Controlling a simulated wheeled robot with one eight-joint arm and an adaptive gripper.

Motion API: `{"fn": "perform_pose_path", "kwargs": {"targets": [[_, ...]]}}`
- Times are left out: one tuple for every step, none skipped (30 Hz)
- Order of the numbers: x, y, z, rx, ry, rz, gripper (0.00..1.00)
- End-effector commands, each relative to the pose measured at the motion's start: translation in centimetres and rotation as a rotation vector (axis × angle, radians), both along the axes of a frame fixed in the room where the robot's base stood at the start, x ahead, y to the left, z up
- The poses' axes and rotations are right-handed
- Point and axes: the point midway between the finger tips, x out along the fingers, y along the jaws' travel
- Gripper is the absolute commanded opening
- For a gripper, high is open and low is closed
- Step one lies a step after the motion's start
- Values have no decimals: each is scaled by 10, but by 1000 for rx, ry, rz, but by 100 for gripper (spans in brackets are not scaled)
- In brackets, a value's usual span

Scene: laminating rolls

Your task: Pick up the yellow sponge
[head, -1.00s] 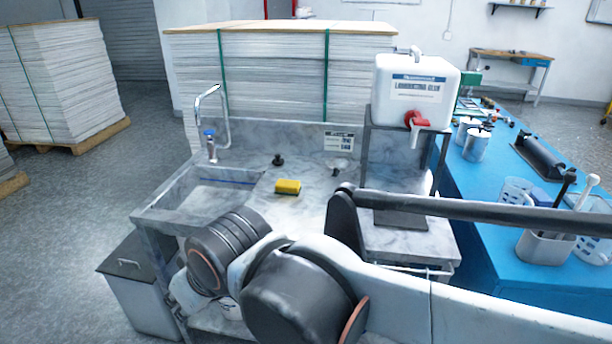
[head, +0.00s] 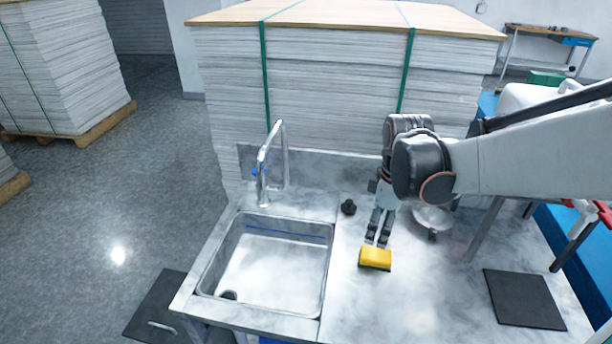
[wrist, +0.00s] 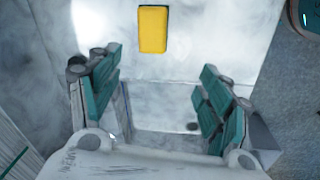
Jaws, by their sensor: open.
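The yellow sponge (head: 375,258) with a dark underside lies on the marbled counter (head: 420,300), right of the sink. My gripper (head: 377,241) points down just behind the sponge in the head view, and looks close above it. In the wrist view the sponge (wrist: 153,30) shows at the top centre, beyond and between the spread fingers (wrist: 158,100). The fingers are open and empty, and I see no contact with the sponge.
The steel sink (head: 270,265) with its tap (head: 270,165) is to the left. A small black knob-like object (head: 348,207) and a shiny bowl-like dish (head: 433,219) are near the gripper. A black mat (head: 523,298) lies at right. A tall paper stack (head: 330,90) stands behind.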

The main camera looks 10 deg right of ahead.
Motion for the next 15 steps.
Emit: {"fn": "perform_pose_path", "kwargs": {"targets": [[8, -7, 0, 0, 25, 38, 72], [10, -10, -3, 0, 39, 61, 72], [13, -14, -6, 0, 55, 89, 72], [15, -16, -8, 1, 67, 109, 72], [17, -19, -10, 2, 76, 127, 72], [18, -21, -13, 4, 87, 146, 72], [19, -22, -14, 5, 94, 159, 72], [20, -24, -16, 6, 100, 170, 72], [21, -25, -17, 7, 106, 181, 72], [22, -26, -19, 7, 109, 187, 72], [22, -27, -21, 8, 112, 193, 72], [22, -27, -24, 9, 115, 198, 72], [22, -27, -28, 9, 116, 200, 72], [22, -27, -32, 9, 116, 201, 72], [22, -27, -38, 9, 116, 201, 72]]}}
